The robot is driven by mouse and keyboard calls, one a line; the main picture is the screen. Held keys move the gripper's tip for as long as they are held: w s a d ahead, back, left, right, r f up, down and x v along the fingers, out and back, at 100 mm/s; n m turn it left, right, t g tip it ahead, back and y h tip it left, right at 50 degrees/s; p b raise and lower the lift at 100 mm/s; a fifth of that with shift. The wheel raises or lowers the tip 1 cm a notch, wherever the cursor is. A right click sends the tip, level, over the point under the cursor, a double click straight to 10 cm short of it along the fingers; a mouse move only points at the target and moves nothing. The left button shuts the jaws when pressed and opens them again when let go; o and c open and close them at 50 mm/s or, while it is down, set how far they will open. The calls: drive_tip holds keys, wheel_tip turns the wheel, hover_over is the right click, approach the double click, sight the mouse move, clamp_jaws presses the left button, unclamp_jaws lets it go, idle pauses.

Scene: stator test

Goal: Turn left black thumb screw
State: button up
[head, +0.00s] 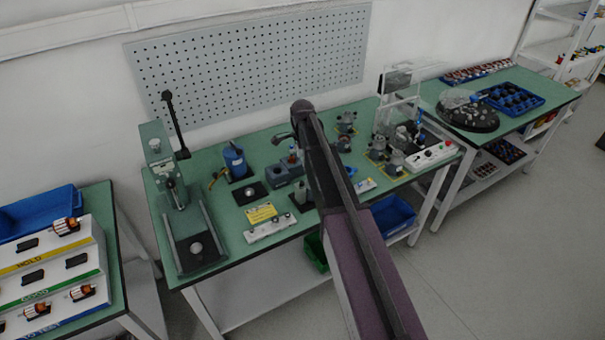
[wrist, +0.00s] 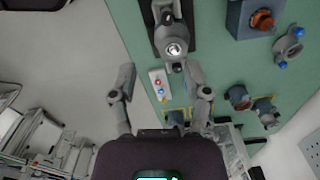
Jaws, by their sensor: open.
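A grey fixture with a bright silver round centre (wrist: 174,48) sits on a black base at the top of the wrist view, just beyond and between the fingertips. A small black knob (wrist: 166,18) shows on its upper side and another black part (wrist: 177,67) at its lower end, near the right finger. I cannot tell for sure which is the left black thumb screw. In the head view my arm covers the middle of the bench, and the screw cannot be made out.
The green bench (head: 225,215) carries a lever press (head: 172,185), a blue bottle (head: 235,160) and a control box (head: 430,156). In the wrist view, a small button panel (wrist: 159,84) lies between the fingers' lines, and a blue block (wrist: 240,18) stands at upper right.

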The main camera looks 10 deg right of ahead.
sight(302, 182)
drive_tip(key=shift+w+r+m, duration=0.3)
drive_tip(key=shift+w+r, duration=0.15)
drive_tip(key=shift+w, duration=0.1)
drive_tip(key=shift+f, duration=0.15)
wheel_tip(302, 182, down, 14)
drive_tip(key=b, duration=1.3)
drive_tip(key=shift+r, duration=0.25)
clamp_jaws()
